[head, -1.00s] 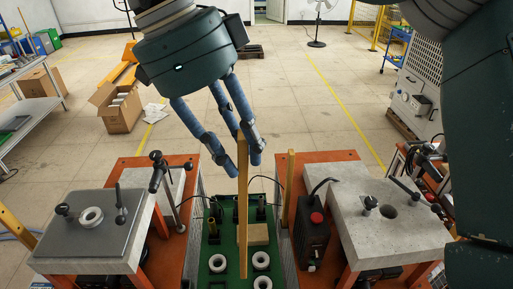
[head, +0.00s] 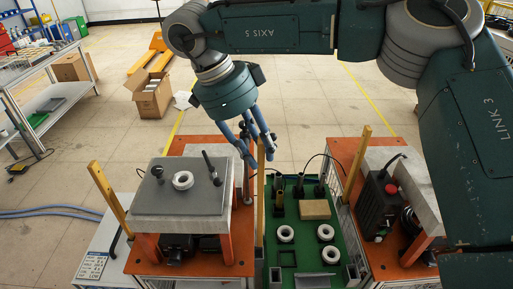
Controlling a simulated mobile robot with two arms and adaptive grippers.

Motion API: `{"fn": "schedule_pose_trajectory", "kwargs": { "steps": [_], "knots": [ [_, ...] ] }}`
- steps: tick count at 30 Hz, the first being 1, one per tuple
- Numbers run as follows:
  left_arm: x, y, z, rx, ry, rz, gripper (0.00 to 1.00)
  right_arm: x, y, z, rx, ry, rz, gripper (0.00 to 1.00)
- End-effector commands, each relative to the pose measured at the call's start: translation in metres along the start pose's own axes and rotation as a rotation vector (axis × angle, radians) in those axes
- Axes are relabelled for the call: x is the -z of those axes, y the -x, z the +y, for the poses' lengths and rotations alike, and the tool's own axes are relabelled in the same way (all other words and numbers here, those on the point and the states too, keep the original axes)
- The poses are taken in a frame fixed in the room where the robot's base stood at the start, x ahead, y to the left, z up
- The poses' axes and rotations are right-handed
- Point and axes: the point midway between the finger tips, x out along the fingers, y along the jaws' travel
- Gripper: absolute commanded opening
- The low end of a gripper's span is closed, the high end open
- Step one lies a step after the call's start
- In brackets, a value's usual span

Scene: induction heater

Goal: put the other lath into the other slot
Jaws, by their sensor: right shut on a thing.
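My right gripper (head: 260,150) is shut on a long wooden lath (head: 260,200), which hangs nearly upright below the fingers. The lath shows between the left heater station (head: 180,215) and the green tray (head: 342,262), in front of the tray's left edge. Its lower end is near the gap there; I cannot tell whether it touches anything. A second lath (head: 110,200) stands tilted at the left side of the left station. A third lath (head: 355,165) stands tilted by the right station. No slot can be made out clearly. My left gripper is not in view.
The green tray holds several white rings (head: 286,233), a tan block (head: 315,209) and dark upright parts. A black box with a red button (head: 391,189) stands on the right station. A cardboard box (head: 151,95) lies on the open floor behind.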

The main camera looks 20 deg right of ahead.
Motion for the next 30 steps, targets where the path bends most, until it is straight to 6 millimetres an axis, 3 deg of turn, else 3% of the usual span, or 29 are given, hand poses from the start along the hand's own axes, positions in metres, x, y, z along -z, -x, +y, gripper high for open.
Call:
{"fn": "schedule_pose_trajectory", "kwargs": {
  "steps": [15,30],
  "knots": [
    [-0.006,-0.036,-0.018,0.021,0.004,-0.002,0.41,-0.020,-0.045,0.002,-0.001,0.000,-0.001,0.00],
    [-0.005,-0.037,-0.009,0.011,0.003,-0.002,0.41,-0.021,-0.049,0.002,0.000,0.001,0.000,0.00]
  ]
}}
